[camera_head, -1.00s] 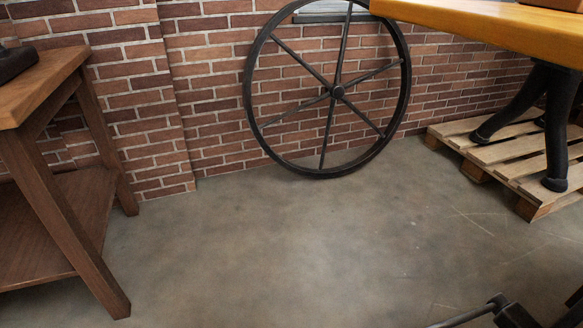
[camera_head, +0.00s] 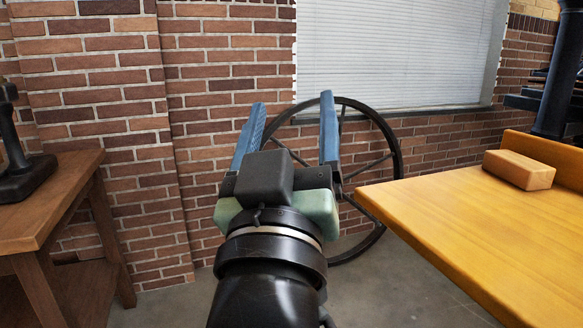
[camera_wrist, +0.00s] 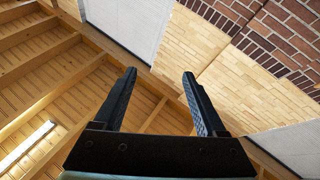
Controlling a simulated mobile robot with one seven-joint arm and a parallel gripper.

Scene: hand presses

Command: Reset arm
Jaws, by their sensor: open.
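My gripper (camera_head: 290,106) is raised in the middle of the head view, its two blue fingers spread wide and pointing up. Nothing is between them. The large spoked wheel (camera_head: 392,150) leans by the brick wall behind it, partly hidden by my gripper and arm. In the wrist view my gripper (camera_wrist: 160,82) is open and empty, with the wooden ceiling beams and upper wall beyond the fingers.
A yellow wooden table (camera_head: 480,215) with a wooden block (camera_head: 519,169) on it stands at the right. A brown wooden table (camera_head: 50,205) with a dark metal tool (camera_head: 25,175) stands at the left. A window with blinds (camera_head: 390,55) is at the back.

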